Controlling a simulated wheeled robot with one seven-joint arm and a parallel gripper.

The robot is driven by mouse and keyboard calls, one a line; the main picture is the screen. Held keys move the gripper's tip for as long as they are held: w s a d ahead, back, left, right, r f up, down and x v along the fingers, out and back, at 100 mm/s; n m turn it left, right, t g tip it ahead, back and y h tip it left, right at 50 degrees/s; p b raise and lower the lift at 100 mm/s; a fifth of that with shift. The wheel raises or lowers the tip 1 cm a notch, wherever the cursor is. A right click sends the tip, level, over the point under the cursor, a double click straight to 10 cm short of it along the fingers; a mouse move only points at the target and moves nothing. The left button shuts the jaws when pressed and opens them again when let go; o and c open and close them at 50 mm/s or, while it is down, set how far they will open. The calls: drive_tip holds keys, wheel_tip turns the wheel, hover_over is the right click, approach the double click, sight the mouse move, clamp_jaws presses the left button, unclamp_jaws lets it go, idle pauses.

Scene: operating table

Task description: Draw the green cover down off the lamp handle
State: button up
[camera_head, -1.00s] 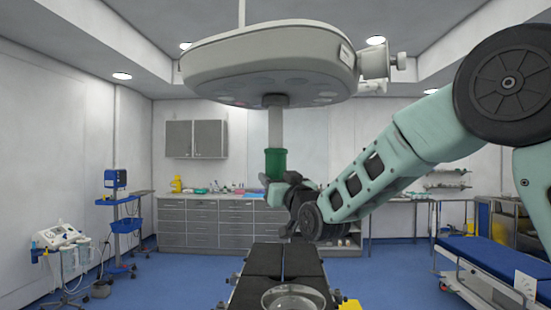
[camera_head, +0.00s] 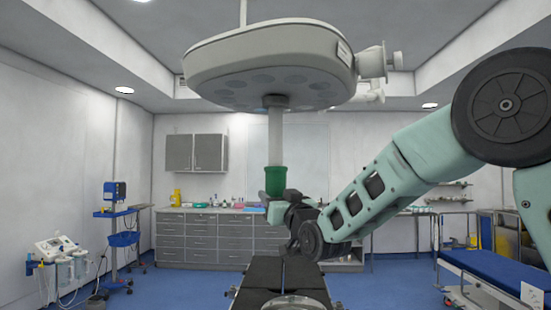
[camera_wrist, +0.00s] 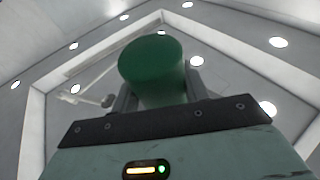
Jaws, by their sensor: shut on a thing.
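The lamp handle (camera_head: 275,135) is a pale upright post under the surgical lamp (camera_head: 270,60) in the head view. The green cover (camera_head: 275,180) is upright in line with it, at its lower end. The post's bare length shows above the cover's top edge; whether its tip is still inside cannot be told. My gripper (camera_head: 273,195) comes from below right and is shut on the cover's lower part. In the wrist view the green cover (camera_wrist: 152,70) stands between my gripper's two fingers (camera_wrist: 160,95), and the handle is hidden.
My arm reaches in from the right. The black operating table (camera_head: 280,275) lies below. Grey cabinets (camera_head: 215,235) line the back wall, a blue bed (camera_head: 490,265) is at right and a blue trolley (camera_head: 118,240) at left. The air under the cover's left side is clear.

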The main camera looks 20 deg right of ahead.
drive_tip(key=shift+f+b, duration=2.25)
drive_tip(key=shift+f, duration=0.1)
